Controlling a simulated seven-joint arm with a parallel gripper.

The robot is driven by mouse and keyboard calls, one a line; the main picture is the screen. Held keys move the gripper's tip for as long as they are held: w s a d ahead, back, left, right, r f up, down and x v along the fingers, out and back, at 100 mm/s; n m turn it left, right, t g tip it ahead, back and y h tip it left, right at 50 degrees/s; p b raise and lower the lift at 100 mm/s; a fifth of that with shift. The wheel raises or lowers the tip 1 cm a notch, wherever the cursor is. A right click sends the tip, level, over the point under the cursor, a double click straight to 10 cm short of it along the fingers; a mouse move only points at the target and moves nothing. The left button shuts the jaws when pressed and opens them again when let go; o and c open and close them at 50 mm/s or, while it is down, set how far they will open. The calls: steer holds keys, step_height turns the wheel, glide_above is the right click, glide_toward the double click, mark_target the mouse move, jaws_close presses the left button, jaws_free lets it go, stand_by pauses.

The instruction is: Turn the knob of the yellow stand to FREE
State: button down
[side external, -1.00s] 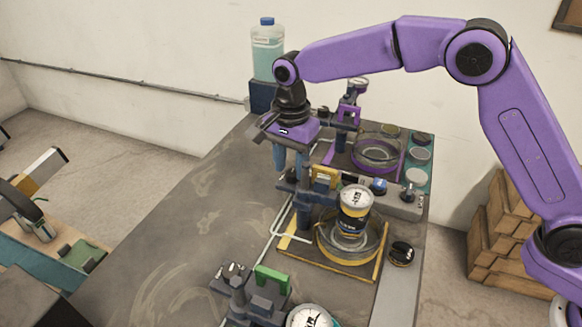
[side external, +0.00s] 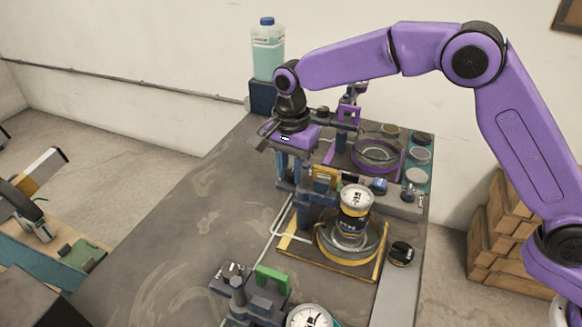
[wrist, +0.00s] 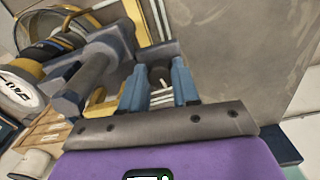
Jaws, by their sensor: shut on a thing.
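The yellow stand has a blue-grey post with a yellow block (side external: 325,177) and a yellow-edged base (side external: 300,252). A glass dish (side external: 338,250) holding a black and white canister (side external: 354,210) is on the base. My gripper (side external: 290,182) points down at the left end of the stand's head. In the wrist view my blue fingers (wrist: 160,92) are on both sides of a small dark knob (wrist: 158,72) and are shut on it. The fingers hide part of the knob, and no FREE marking can be read.
A bottle of pale liquid (side external: 267,50) stands at the back. The bench top (side external: 205,215) to the left is clear.

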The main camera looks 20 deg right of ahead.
steer(key=n, duration=0.7)
steer(key=shift+d, duration=0.15)
steer(key=n, duration=0.3)
steer(key=shift+n, duration=0.4)
steer(key=shift+d+n, duration=0.1)
steer(key=shift+n, duration=1.7)
steer(key=c, duration=1.1)
jaws_free()
steer(key=shift+r, duration=0.1)
step_height(320, 180, up, 17)
steer(key=shift+r, duration=0.15)
